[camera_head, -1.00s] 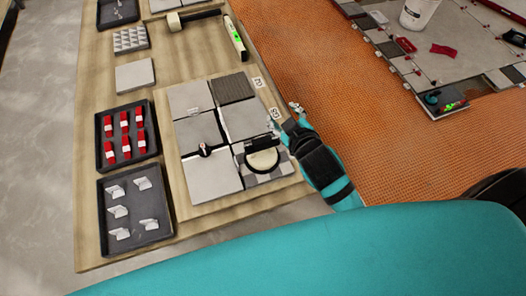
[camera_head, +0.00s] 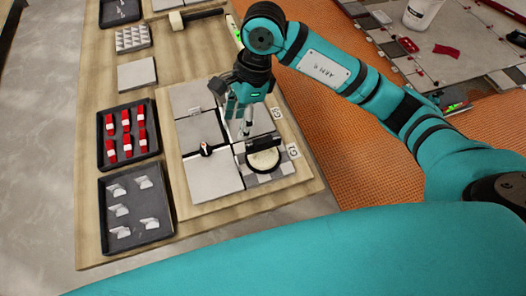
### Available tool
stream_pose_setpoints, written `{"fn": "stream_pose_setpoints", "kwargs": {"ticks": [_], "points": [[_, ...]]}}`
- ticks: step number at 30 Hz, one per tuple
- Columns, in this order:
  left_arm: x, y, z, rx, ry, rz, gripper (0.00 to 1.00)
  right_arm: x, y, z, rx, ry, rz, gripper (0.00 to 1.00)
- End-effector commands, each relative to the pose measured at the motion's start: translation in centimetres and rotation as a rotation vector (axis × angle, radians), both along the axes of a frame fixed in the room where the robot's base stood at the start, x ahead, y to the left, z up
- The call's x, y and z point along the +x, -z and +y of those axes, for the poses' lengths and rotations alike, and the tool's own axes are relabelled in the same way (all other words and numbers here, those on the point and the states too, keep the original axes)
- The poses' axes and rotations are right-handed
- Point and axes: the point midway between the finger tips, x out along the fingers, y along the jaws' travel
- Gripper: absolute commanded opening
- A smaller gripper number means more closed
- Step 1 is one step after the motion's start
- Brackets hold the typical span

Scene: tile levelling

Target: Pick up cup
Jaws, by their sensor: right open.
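The cup looks like a round cream suction pad (camera_head: 264,161) with a black bar handle (camera_head: 262,143) along its far side. It rests on a grey checkered tile (camera_head: 289,168) at the near right corner of the tile board (camera_head: 212,205). My right gripper (camera_head: 239,124) points down over the tiles, just beyond and left of the handle. Its fingers are apart and hold nothing. I cannot tell whether a fingertip touches the handle. The gripper and forearm hide the far right tile and part of the middle one. My left gripper is not in view.
A tray of red clips (camera_head: 154,148) and a tray of white pieces (camera_head: 105,236) stand left of the board. A mallet (camera_head: 195,15) and a loose tile (camera_head: 137,74) lie farther back. An orange floor (camera_head: 340,185) and a white bucket (camera_head: 418,12) are at the right.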

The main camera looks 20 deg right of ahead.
Motion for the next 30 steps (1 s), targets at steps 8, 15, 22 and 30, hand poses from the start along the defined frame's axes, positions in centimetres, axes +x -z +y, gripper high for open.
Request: {"fn": "stream_pose_setpoints", "kwargs": {"ticks": [8,15,22,30], "points": [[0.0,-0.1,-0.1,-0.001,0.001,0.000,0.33,2.1,0.0,-6.1,-0.287,0.018,-0.056,0.48],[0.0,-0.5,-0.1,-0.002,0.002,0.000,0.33,1.9,4.8,-6.0,-0.283,0.017,-0.049,0.48],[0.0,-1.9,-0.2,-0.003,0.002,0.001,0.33,1.9,9.3,-6.1,-0.285,0.018,-0.052,0.48],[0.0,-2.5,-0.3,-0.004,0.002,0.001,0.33,2.0,11.6,-6.1,-0.283,0.018,-0.056,0.48]]}}
